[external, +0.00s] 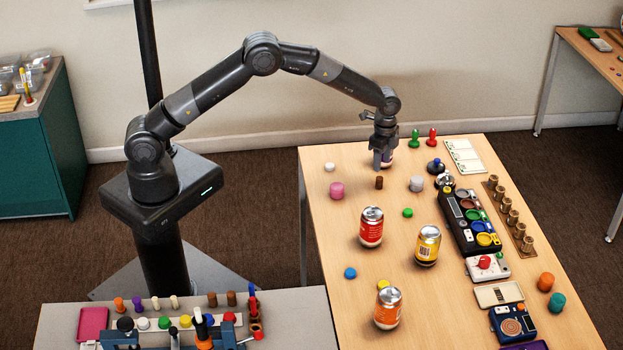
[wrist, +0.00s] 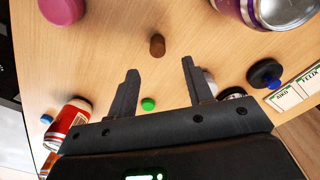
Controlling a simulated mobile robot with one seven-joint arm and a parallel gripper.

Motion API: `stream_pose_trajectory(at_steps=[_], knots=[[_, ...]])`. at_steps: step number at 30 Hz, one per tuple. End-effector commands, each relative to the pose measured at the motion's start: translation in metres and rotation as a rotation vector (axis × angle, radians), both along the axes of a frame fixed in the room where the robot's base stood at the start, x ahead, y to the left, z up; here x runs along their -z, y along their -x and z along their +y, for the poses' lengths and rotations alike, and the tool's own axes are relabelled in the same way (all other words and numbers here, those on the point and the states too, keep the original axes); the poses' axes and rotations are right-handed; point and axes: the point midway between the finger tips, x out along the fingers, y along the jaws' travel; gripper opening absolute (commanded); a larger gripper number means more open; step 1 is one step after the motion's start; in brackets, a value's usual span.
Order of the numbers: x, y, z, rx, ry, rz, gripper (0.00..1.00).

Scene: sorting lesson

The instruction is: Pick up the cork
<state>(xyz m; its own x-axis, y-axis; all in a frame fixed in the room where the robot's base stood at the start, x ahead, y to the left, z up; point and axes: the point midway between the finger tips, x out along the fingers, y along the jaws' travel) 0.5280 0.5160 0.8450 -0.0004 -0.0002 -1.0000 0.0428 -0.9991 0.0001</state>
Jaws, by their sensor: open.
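The cork (external: 379,182) is a small brown cylinder standing on the wooden table. It also shows in the wrist view (wrist: 157,45), upper middle, just beyond the fingertips and roughly between their lines. My gripper (external: 381,161) hangs over the far part of the table, close above the cork, fingers down. In the wrist view its two dark fingers (wrist: 160,69) are spread apart with nothing between the tips. The cork is apart from both fingers and fully visible in the wrist view.
A pink cylinder (external: 337,190) and a grey one (external: 416,184) flank the cork. A purple can (wrist: 270,8) stands close by, partly behind my gripper in the external view. A green cap (external: 408,213) and a red can (external: 371,228) are nearer the external camera.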

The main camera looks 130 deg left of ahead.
Motion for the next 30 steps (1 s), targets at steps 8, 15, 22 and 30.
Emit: stream_pose_trajectory(at_steps=[8, 15, 22, 30], knots=[[0.033, 0.000, -0.001, 0.000, 0.000, 0.000, 0.47], [0.064, 0.004, -0.004, -0.001, 0.003, 0.003, 0.47], [0.082, 0.003, -0.003, 0.000, 0.000, -0.001, 0.47], [0.082, 0.003, -0.003, 0.000, 0.000, 0.000, 0.35]])
